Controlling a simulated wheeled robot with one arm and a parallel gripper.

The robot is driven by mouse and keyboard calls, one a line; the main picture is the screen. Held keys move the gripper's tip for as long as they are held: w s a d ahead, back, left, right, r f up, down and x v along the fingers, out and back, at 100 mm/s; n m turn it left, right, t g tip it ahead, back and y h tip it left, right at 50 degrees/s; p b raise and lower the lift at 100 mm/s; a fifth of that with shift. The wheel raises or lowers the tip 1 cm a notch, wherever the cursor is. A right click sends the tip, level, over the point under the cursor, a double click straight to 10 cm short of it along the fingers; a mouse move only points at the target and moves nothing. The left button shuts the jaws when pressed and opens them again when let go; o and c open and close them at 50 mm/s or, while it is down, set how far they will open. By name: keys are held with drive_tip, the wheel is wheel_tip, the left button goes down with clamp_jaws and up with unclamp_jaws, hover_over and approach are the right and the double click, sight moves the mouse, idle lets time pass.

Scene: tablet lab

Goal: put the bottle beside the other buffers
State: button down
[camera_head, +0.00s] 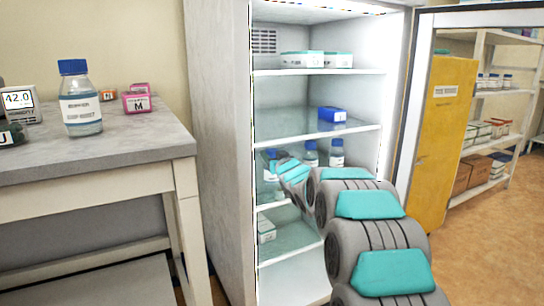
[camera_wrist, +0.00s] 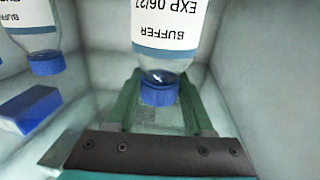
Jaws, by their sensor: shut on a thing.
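My gripper (camera_wrist: 160,100) is shut on a clear bottle (camera_wrist: 165,30) with a blue cap and a white label reading "BUFFER EXP 06/27". The wrist view shows it upside down, with the green fingers either side of the cap end. In the head view my gripper (camera_head: 283,166) is inside the open fridge, and the held bottle (camera_head: 270,164) is at its left, partly hidden. Two other blue-capped bottles, the nearer (camera_head: 310,155) and the right one (camera_head: 337,153), stand on the same shelf level. I cannot tell whether the held bottle touches the shelf.
A blue box (camera_head: 332,114) sits on the shelf above, with white-and-teal boxes (camera_head: 302,59) on the top shelf. The fridge's side wall (camera_head: 222,130) is at left. A large blue-capped bottle (camera_head: 80,100) stands on the bench (camera_head: 110,145). A yellow cabinet (camera_head: 445,130) is at right.

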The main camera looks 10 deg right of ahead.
drive_tip(key=shift+c, duration=1.4)
unclamp_jaws()
drive_tip(key=shift+s, duration=0.2)
drive_tip(key=s+d, duration=0.1)
drive_tip(key=s, duration=1)
drive_tip(key=shift+s+d, duration=0.25)
drive_tip(key=shift+d, duration=0.15)
drive_tip(key=shift+r, duration=0.1)
